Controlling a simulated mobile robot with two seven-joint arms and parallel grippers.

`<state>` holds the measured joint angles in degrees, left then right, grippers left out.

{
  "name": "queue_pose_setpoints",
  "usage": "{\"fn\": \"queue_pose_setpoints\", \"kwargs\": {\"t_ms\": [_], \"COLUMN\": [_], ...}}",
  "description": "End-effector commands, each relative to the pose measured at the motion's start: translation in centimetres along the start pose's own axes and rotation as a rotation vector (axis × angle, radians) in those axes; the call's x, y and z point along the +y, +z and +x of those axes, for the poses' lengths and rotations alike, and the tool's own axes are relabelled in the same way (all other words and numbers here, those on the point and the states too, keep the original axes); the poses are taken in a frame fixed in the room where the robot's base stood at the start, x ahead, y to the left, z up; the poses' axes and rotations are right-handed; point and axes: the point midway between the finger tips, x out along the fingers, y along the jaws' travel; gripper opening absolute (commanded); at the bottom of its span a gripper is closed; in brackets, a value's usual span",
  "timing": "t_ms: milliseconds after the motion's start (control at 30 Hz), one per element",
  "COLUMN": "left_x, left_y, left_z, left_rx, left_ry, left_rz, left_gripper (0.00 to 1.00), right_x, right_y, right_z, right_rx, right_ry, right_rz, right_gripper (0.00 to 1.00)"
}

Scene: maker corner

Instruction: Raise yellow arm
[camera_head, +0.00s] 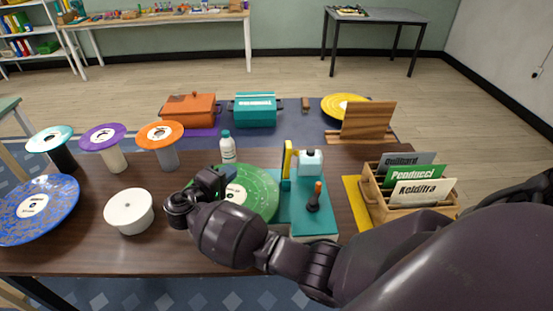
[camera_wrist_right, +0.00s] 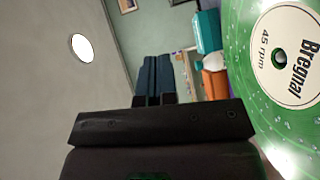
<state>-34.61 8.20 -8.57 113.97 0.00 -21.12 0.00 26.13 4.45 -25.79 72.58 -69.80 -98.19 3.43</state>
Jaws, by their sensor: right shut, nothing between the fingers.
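The yellow arm (camera_head: 287,158) stands upright at the left side of a teal device (camera_head: 305,222), beside a pale blue block (camera_head: 310,164). My right forearm hides part of the record and table. My left gripper is not in view.
A black lever with an orange knob (camera_head: 315,194) stands on the device. A white bottle (camera_head: 227,147) stands behind my gripper. A white round tub (camera_head: 129,211) and blue record (camera_head: 38,209) are at left; a wooden record crate (camera_head: 408,212) is at right.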

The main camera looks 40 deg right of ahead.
Motion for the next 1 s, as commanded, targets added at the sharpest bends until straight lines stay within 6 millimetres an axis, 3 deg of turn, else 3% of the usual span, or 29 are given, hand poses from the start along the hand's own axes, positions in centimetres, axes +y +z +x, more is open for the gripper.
{"fn": "queue_pose_setpoints", "kwargs": {"t_ms": [133, 367, 933, 1000], "left_x": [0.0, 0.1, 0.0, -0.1], "left_y": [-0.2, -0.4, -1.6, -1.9], "left_z": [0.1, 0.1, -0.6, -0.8], "left_rx": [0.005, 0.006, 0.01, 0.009], "left_ry": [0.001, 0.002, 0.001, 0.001], "left_rz": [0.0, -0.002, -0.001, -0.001], "left_gripper": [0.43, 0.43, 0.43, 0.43], "right_x": [1.0, 1.1, 1.7, 1.8], "right_y": [1.9, 2.7, 4.1, 4.9], "right_z": [-0.1, 0.6, 9.8, 10.4], "right_rx": [-0.119, -0.159, -0.156, -0.156], "right_ry": [0.059, 0.059, 0.058, 0.057], "right_rz": [-0.023, -0.048, -0.047, -0.049], "right_gripper": [0.0, 0.0, 0.0, 0.0]}}
